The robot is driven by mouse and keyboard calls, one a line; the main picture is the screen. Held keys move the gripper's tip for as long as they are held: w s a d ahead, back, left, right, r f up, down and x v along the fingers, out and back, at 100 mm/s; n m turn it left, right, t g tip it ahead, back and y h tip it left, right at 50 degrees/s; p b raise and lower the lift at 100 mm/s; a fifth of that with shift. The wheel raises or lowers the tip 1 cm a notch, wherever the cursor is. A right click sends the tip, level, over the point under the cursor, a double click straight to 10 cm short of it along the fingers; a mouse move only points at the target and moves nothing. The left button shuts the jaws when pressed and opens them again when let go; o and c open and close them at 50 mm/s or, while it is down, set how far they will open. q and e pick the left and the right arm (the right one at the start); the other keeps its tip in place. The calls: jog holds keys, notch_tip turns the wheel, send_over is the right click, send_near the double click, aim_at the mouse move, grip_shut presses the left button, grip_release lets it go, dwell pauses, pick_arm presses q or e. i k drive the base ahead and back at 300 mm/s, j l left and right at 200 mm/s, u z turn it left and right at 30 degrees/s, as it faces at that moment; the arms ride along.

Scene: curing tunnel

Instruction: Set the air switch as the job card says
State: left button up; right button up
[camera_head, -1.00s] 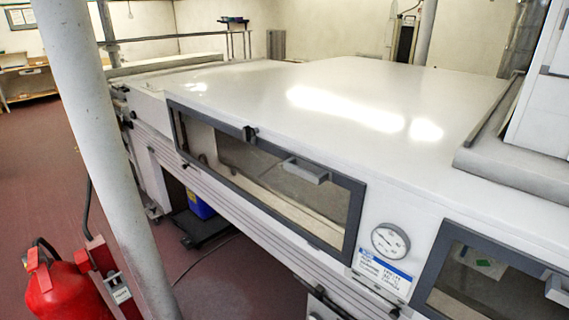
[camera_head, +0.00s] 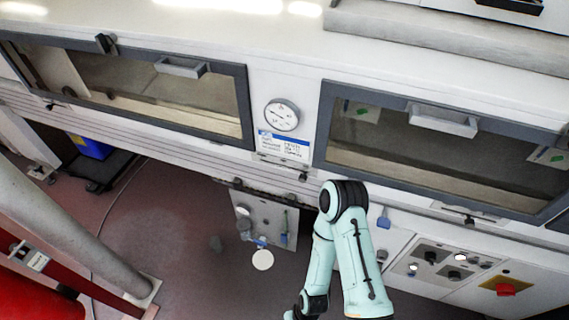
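A small card with a blue header (camera_head: 284,146) is fixed to the machine front under a round gauge (camera_head: 282,115); its print is too small to read. A grey control panel (camera_head: 435,276) at the lower right carries dark knobs and pale lights. I cannot tell which control is the air switch. A grey plate (camera_head: 270,213) with round fittings and blue parts sits lower at the centre. One of my pale teal arms stands in front of the machine, bent at its top joint. Neither gripper shows in the view.
Two windowed hatches with grey handles, the left one (camera_head: 240,105) and the right one (camera_head: 325,120), flank the gauge. A red button on a yellow plate (camera_head: 505,289) is at the lower right. A grey post (camera_head: 75,245) and a red extinguisher (camera_head: 35,300) stand at the lower left.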

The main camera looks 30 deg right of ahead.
aim_at(430, 257)
jog(key=l+z, duration=0.2)
jog(key=z, duration=2.75)
